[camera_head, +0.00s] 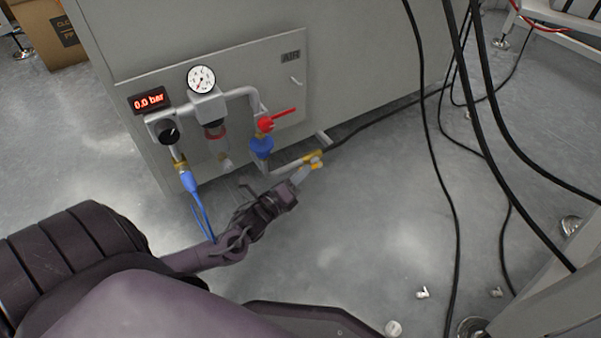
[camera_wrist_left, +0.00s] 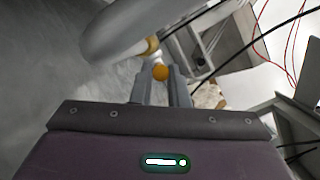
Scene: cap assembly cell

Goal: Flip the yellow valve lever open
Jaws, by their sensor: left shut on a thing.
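The yellow valve lever (camera_head: 314,158) is on the low pipe at the front of the grey cabinet, near the floor. My left gripper (camera_head: 303,174) reaches it from the lower left, with its fingertips at the lever. In the left wrist view a rounded orange-yellow end of the lever (camera_wrist_left: 160,72) shows between the two fingers of my left gripper (camera_wrist_left: 160,82). The gripper is shut on it. The fingers hide part of the lever in the head view. My right gripper is not in view.
A red-handled valve (camera_head: 284,115), a pressure gauge (camera_head: 201,79) and a display (camera_head: 150,99) reading 0.0 bar are on the cabinet panel above. A blue hose (camera_head: 197,208) hangs left of my gripper. Black cables (camera_head: 450,190) hang on the right. Small white parts (camera_head: 422,293) lie on the floor.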

